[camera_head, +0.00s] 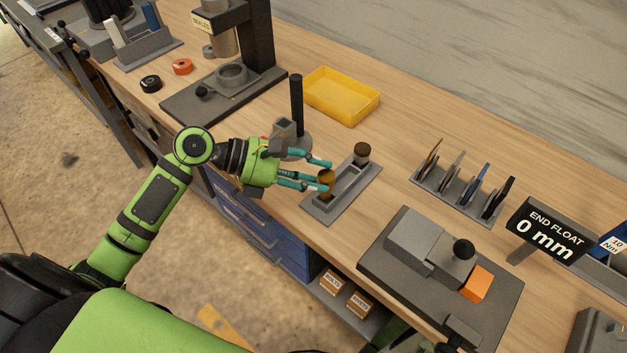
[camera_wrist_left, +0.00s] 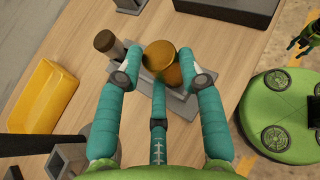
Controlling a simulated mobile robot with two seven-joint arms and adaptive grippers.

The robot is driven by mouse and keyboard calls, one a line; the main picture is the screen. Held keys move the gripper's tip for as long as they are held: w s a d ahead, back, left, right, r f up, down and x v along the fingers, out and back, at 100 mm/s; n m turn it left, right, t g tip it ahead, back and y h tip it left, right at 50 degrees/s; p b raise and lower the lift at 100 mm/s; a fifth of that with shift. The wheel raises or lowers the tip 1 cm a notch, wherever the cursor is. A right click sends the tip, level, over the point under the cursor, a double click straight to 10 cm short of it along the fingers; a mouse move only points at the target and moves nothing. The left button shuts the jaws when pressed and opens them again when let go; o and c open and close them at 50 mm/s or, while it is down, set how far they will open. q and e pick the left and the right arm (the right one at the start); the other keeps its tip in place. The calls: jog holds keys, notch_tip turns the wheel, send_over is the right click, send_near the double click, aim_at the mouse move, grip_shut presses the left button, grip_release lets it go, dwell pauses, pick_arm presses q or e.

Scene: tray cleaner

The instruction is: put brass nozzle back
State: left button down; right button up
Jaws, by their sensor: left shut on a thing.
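The brass nozzle (camera_head: 326,177) is a small golden-brown cylinder at the near end of a grey holder (camera_head: 345,197) on the bench. My left gripper (camera_head: 325,175) has teal fingers shut around the nozzle. In the left wrist view, the nozzle (camera_wrist_left: 160,56) sits between the fingertips of my left gripper (camera_wrist_left: 163,75), over the holder (camera_wrist_left: 184,100). Whether its base is seated in the holder is hidden by the fingers. A darker brown-topped cylinder (camera_head: 362,152) stands at the holder's other end and also shows in the wrist view (camera_wrist_left: 106,43). My right gripper is not in view.
A yellow tray (camera_head: 342,96) lies behind the holder, and a black upright post (camera_head: 297,105) stands close to my left gripper. A slotted rack (camera_head: 461,190) and a grey fixture with an orange block (camera_head: 440,270) are to the right. An END FLOAT sign (camera_head: 550,229) reads 0 mm.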

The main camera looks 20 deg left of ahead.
pick_arm(q)
jog(key=shift+f, duration=1.2)
jog(key=c, duration=0.8)
grip_release()
jog(key=shift+f, duration=0.15)
jog(key=shift+b+v, duration=0.85)
jog(key=shift+v, duration=5.2)
